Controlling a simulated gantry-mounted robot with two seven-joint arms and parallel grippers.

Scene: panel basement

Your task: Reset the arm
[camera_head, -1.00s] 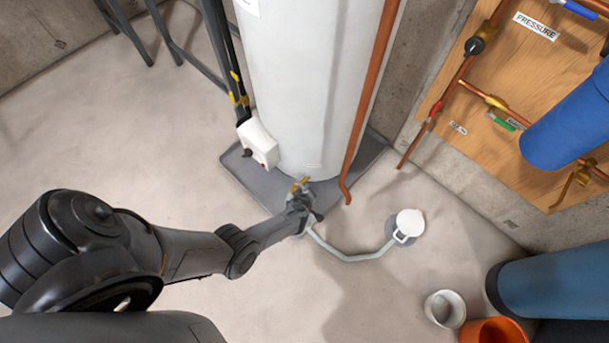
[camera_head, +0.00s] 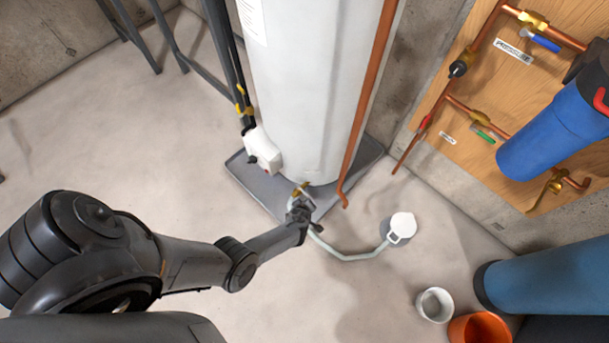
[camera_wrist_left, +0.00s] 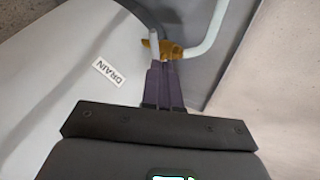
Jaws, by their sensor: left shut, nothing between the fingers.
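My left arm reaches in from the left in the head view. Its gripper (camera_head: 299,207) is at the foot of the white water heater (camera_head: 305,90), by the brass drain valve (camera_head: 301,189). In the left wrist view the gripper's two fingers (camera_wrist_left: 163,72) are together and empty. Their tips are close to the brass valve (camera_wrist_left: 163,48); I cannot tell whether they touch it. A "DRAIN" label (camera_wrist_left: 109,72) is on the tank beside it. My right gripper is in neither view.
A pale hose (camera_head: 350,257) runs from the valve area to a white-lidded floor drain (camera_head: 401,226). A grey pan (camera_head: 245,175) lies under the heater. A white bucket (camera_head: 435,304) and an orange bucket (camera_head: 478,328) stand at lower right.

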